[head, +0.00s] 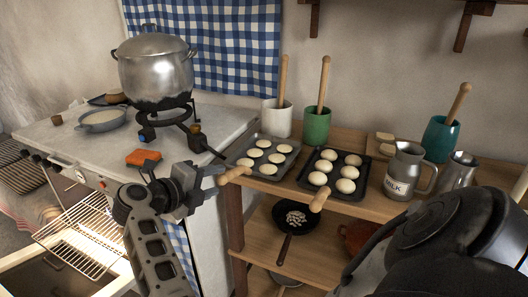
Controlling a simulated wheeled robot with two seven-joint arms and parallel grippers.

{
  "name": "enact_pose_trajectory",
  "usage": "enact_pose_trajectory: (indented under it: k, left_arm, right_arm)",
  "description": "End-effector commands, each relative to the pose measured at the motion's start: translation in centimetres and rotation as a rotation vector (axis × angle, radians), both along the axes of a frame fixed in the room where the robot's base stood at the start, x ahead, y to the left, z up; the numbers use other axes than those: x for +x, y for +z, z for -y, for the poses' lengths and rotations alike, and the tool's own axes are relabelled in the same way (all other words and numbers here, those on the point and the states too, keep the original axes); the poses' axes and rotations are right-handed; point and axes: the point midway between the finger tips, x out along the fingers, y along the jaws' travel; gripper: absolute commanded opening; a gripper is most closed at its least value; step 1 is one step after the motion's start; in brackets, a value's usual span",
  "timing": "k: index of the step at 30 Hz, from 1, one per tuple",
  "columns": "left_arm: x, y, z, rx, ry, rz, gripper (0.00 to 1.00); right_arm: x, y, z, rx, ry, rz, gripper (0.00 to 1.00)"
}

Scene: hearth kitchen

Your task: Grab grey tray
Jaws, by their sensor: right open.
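The grey tray (269,151) rests on the wooden shelf unit beside the white stove. Several pale dough rounds lie on it. A wooden handle (235,174) shows at its near left corner. My right gripper (208,181) is open, just left of this handle. A small gap seems to separate them, though I cannot tell the depth. Nothing shows between the fingers. My left gripper is not in view.
A black tray (330,182) with dough buns stands close on the right. Behind are a white crock (277,121) and a green crock (316,127). A milk jug (402,172) stands further right. The stove (62,141) carries a big pot (155,72).

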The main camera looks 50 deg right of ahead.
Motion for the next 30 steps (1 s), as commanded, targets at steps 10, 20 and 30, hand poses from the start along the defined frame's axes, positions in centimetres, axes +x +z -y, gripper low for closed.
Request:
enact_pose_trajectory:
  k: [10,20,30]
  left_arm:
    - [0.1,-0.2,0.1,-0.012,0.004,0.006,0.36]
    - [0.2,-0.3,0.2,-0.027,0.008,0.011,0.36]
    - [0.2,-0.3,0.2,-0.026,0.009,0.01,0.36]
  right_arm:
    - [0.0,-0.4,3.5,-0.006,-0.003,0.0,0.47]
    - [0.2,-1.2,6.1,-0.002,0.0,0.0,0.47]
    - [0.2,-1.2,6.1,-0.001,0.0,-0.001,0.0]
